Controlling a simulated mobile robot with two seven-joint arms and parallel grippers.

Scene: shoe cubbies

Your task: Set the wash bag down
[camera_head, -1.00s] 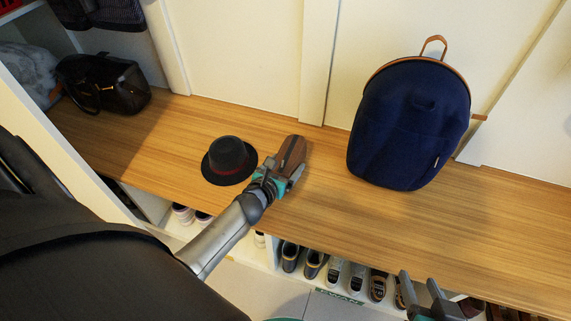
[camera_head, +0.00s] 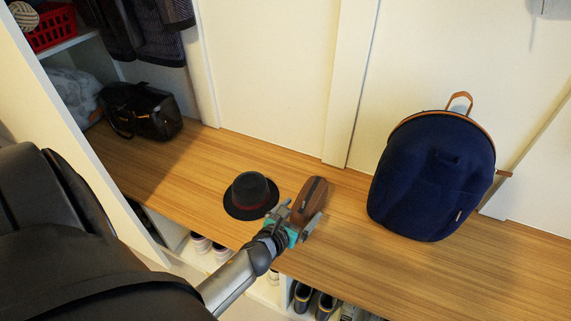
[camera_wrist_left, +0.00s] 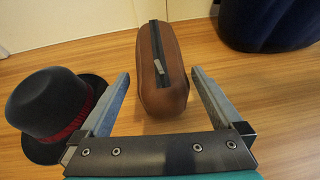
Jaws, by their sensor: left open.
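The wash bag (camera_head: 311,199) is a brown pouch with a dark zip strip along its top. It rests on the wooden bench top, between the black hat and the blue backpack. The wash bag (camera_wrist_left: 163,75) also shows in the left wrist view, ahead of and partly between the fingers. My left gripper (camera_head: 300,220) is open at the near end of the bag. In the left wrist view my left gripper (camera_wrist_left: 160,88) has a finger on each side, with visible gaps to the bag. My right gripper is not in view.
A black hat with a red band (camera_head: 250,195) lies close to the left finger. A navy backpack (camera_head: 432,180) stands to the right against the wall. A black handbag (camera_head: 143,110) is at the far left. The wooden bench (camera_head: 190,170) is clear between hat and handbag. Shoes sit below.

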